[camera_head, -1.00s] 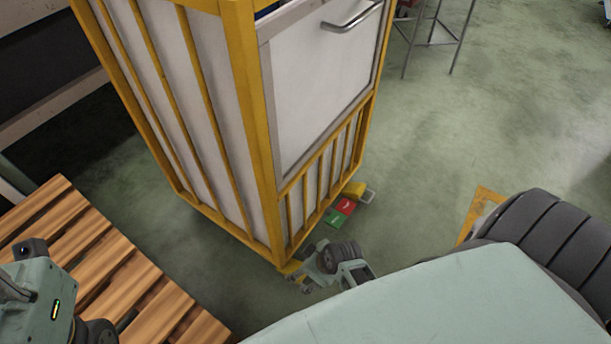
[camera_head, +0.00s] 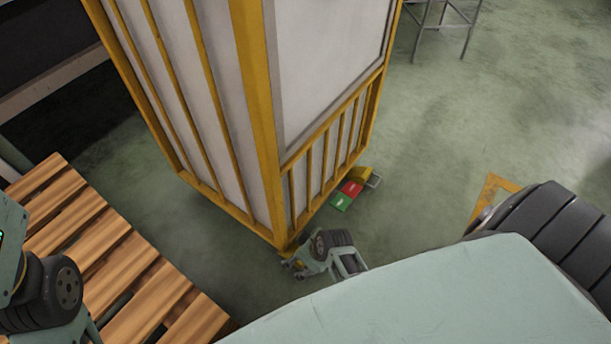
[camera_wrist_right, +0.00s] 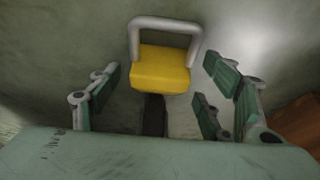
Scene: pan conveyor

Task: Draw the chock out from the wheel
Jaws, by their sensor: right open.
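In the right wrist view a yellow chock (camera_wrist_right: 160,72) with a grey loop handle lies ahead of my right gripper (camera_wrist_right: 157,88). The gripper is open, its green-padded fingers on either side of the view, and no grip on the chock shows. In the head view my right gripper (camera_head: 293,264) is low at the near bottom corner of the yellow-framed cart (camera_head: 262,120). I cannot make out the chock there clearly. The wheel is not clearly visible. My left arm shows at the left edge, with its gripper out of frame.
Another yellow block with a grey loop (camera_head: 362,175) sits by red and green pedals (camera_head: 347,195) at the cart's right side. A wooden pallet (camera_head: 95,250) lies at the left.

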